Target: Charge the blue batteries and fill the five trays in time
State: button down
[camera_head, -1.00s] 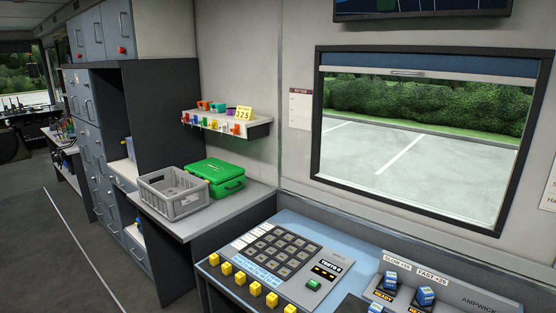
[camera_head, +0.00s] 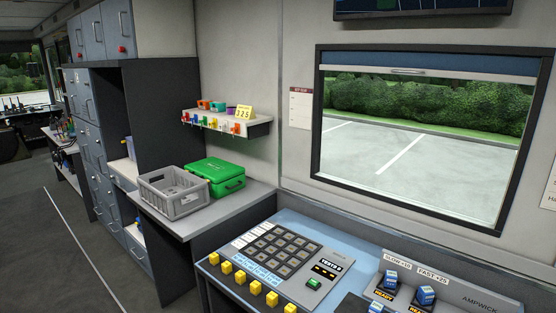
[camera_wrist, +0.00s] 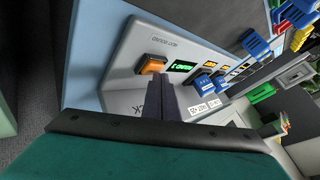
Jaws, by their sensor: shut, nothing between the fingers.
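Two blue batteries stand in the charger (camera_head: 470,290) at the lower right of the head view, one (camera_head: 391,279) under the SLOW label and one (camera_head: 426,295) under the FAST label. READY shows in front of them. Part of another blue item (camera_head: 378,307) is cut off at the bottom edge. In the wrist view my gripper (camera_wrist: 167,80) is shut and empty over the charger face, beside an orange button (camera_wrist: 151,64) and a lit green display (camera_wrist: 183,66). Whether it touches the button I cannot tell. Blue batteries (camera_wrist: 203,82) show to the right. The five trays are not clearly identifiable.
A tester panel (camera_head: 305,255) with a grid of dark sockets and a green button (camera_head: 313,283) lies on the blue bench. Several yellow blocks (camera_head: 240,279) line its front edge. A grey crate (camera_head: 184,207) and green case (camera_head: 226,189) stand on the side counter.

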jog(key=shift+r, duration=0.6)
jog(key=shift+r, duration=0.1)
jog(key=shift+r+p, duration=1.5)
jog(key=shift+r, duration=1.4)
